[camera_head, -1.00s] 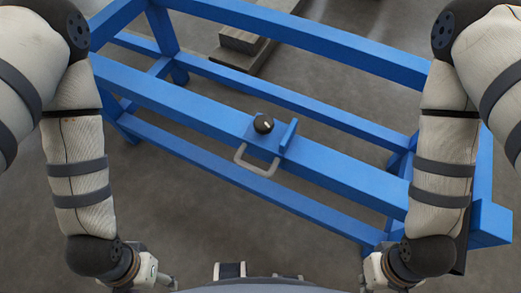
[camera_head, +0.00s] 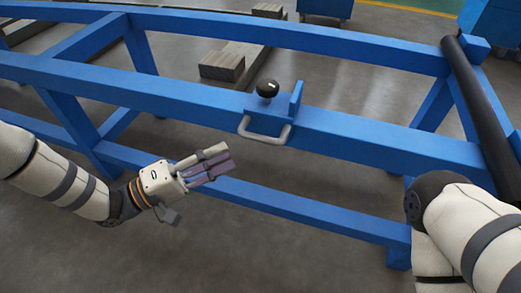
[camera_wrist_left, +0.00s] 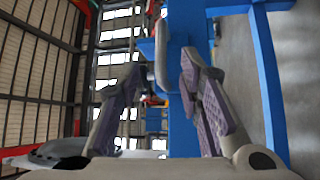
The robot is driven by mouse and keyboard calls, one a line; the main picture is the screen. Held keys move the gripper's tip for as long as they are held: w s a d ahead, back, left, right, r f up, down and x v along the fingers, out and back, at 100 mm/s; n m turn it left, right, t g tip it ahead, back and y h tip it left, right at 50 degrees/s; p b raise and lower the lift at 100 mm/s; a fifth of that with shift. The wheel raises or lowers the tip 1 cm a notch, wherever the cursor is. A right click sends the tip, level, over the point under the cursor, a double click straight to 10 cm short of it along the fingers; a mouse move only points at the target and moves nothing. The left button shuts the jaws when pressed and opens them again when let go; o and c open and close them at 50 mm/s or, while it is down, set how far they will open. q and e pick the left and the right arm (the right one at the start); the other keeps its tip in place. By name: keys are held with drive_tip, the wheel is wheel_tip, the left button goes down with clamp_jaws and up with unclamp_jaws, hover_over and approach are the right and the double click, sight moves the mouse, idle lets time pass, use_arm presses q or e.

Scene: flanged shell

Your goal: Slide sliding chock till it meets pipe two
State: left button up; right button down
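The sliding chock (camera_head: 272,122) is a blue block with an upright plate, a black ball knob (camera_head: 267,88) and a grey U-shaped handle (camera_head: 265,135). It sits on the near blue beam. A dark pipe (camera_head: 480,100) lies across the frame at the right; I cannot tell whether it is pipe two. My left gripper (camera_head: 222,162) is in front of the beam, left of and below the handle, apart from it. In the left wrist view its fingers (camera_wrist_left: 163,68) are spread and empty, with the handle (camera_wrist_left: 161,50) ahead. My right gripper is out of view.
The blue frame (camera_head: 370,135) has long beams and legs across the view. Between chock and pipe the beam top looks clear. Wooden blocks (camera_head: 222,66) lie on the floor behind. My right arm is at the lower right.

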sight(261, 136)
use_arm(q)
drive_tip(key=x, duration=0.9)
drive_tip(key=shift+w+d, duration=0.25)
drive_tip(key=shift+d, duration=0.1)
drive_tip(key=shift+c, duration=0.3)
clamp_jaws()
